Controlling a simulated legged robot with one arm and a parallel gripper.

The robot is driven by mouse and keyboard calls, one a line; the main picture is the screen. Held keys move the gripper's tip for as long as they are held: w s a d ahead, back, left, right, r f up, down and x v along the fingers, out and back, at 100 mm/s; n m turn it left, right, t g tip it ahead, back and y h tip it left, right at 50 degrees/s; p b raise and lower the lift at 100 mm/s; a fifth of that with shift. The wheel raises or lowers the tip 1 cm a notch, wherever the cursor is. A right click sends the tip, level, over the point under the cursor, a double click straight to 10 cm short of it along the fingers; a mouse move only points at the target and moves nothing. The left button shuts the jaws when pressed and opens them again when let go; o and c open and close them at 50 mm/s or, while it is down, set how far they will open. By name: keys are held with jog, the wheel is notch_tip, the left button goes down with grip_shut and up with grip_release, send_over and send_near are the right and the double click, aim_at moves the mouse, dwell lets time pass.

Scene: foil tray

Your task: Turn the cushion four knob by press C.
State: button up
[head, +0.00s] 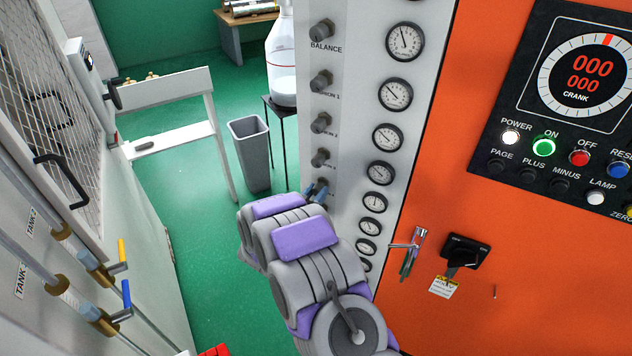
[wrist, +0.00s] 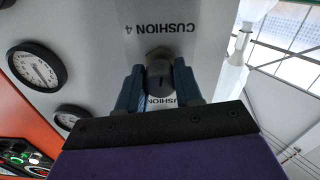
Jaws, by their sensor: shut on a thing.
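The cushion four knob (wrist: 159,76) is a dark round knob on the light grey panel. In the wrist view the label "CUSHION 4" appears upside down just above it. My gripper (wrist: 158,85) has its two blue fingers on either side of the knob and is shut on it. In the head view my gripper (head: 317,191) reaches the lower end of the knob column (head: 322,122). There the fingers and arm hide most of the knob. Which way the knob is turned is hard to tell.
Several round gauges (head: 388,137) line the panel right of the knobs. An orange cabinet (head: 540,260) with a crank display and buttons stands further right. A grey bin (head: 250,150) and a stool with a white bottle (head: 283,60) stand behind. Green floor is open at left.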

jog(key=n+p, duration=0.1)
jog(key=p, duration=0.1)
jog(key=n+p, duration=0.1)
jog(key=p, duration=0.1)
jog(key=shift+a+r+n, duration=0.1)
jog(key=shift+r+n, duration=0.3)
jog(key=n+p, duration=0.3)
jog(key=shift+f+n, duration=0.1)
jog(key=shift+n, duration=0.2)
jog(key=n+p, duration=0.2)
jog(key=n, duration=0.1)
jog(key=shift+n, duration=0.3)
jog(key=shift+f+n+p, duration=0.2)
jog(key=shift+n+p, duration=0.65)
jog(key=shift+n, duration=1.05)
